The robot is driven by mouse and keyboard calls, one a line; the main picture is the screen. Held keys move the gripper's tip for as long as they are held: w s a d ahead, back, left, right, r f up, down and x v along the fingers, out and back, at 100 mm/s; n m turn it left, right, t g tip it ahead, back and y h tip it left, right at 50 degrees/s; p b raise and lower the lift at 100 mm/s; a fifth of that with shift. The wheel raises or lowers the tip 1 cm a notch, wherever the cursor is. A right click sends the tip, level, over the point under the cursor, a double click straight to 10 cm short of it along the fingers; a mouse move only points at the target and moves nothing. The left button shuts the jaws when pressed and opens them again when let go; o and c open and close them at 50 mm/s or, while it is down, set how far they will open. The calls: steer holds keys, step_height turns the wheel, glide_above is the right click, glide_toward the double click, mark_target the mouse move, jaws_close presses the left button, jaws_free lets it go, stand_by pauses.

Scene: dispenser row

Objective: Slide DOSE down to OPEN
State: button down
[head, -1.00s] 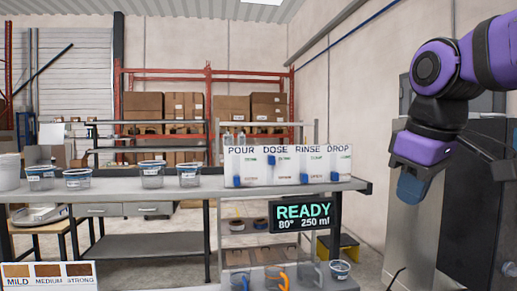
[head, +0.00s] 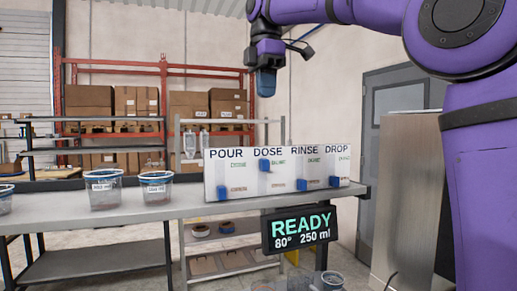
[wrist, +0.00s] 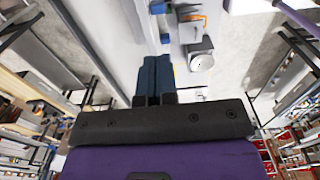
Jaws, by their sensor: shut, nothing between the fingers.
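The white dispenser panel (head: 240,176) stands on the bench, with columns labelled POUR, DOSE, RINSE and DROP. The POUR (head: 223,193), RINSE (head: 302,185) and DROP (head: 334,182) sliders sit low. The small green and orange words are hard to read. My gripper (head: 266,86) points down above the panel, roughly in line with DOSE in the head view, and touches nothing there. Its blue fingers (wrist: 154,75) are together and empty in the wrist view.
A display (head: 300,230) below the bench edge reads READY, 80°, 250 ml. Two labelled cups (head: 103,190) (head: 156,188) stand on the bench (head: 190,211) left of the panel. Red shelving (head: 163,100) with boxes stands behind. The air between gripper and panel looks clear.

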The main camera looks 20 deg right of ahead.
mark_target(266, 159)
step_height(266, 159, down, 14)
steer(key=shift+s+r, duration=0.1)
steer(key=shift+r, duration=0.1)
stand_by(0.4)
step_height(266, 159, down, 3)
steer(key=shift+f, duration=0.15)
stand_by(0.3)
